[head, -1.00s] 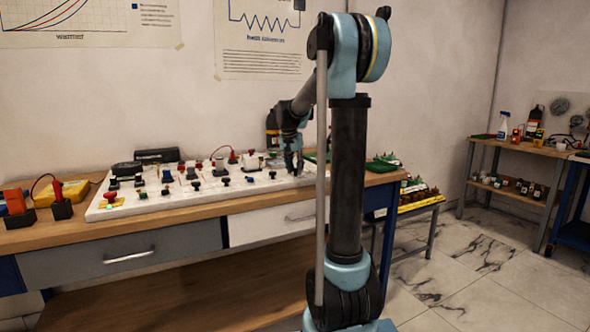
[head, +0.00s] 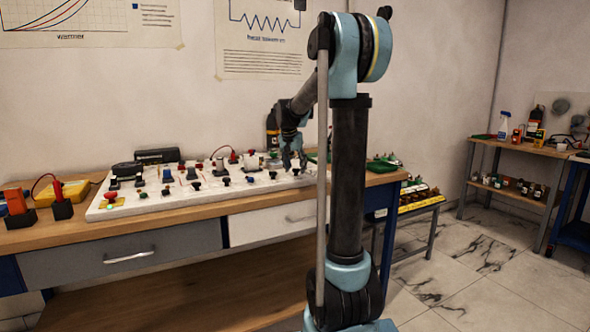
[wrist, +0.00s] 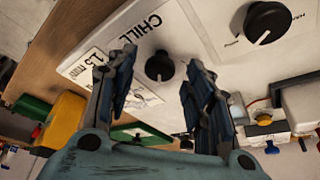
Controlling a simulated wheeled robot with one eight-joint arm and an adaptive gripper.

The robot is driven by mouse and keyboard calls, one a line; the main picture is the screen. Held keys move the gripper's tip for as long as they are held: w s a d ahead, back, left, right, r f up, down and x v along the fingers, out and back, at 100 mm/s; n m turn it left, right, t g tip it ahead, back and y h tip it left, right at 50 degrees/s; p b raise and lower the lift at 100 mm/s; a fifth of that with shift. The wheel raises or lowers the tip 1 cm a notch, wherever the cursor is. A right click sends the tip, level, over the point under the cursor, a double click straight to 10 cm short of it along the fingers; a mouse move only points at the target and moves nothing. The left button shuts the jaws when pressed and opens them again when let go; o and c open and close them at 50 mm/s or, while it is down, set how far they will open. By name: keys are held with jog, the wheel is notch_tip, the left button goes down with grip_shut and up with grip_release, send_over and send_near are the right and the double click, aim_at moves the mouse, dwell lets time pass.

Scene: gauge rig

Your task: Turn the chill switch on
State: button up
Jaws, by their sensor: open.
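The chill switch (wrist: 159,67) is a small round black knob with a pale pointer line, on a white panel under the printed word CHILL in the wrist view. My gripper (wrist: 160,75) is open, with one finger on each side of the knob in that view. I cannot tell whether the fingers touch it or how deep they reach. In the head view my gripper (head: 293,162) points down over the right end of the white board (head: 150,208). The chill switch cannot be made out there.
A larger black knob (wrist: 266,22) sits beside the chill switch in the wrist view. Several switches and knobs crowd the board on the wooden bench (head: 40,238). A yellow case (head: 70,192) lies at the left, and a green tray (head: 383,164) at the right.

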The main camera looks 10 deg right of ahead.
jog(key=v, duration=1.1)
jog(key=shift+s+r, duration=0.1)
jog(key=shift+r, duration=0.05)
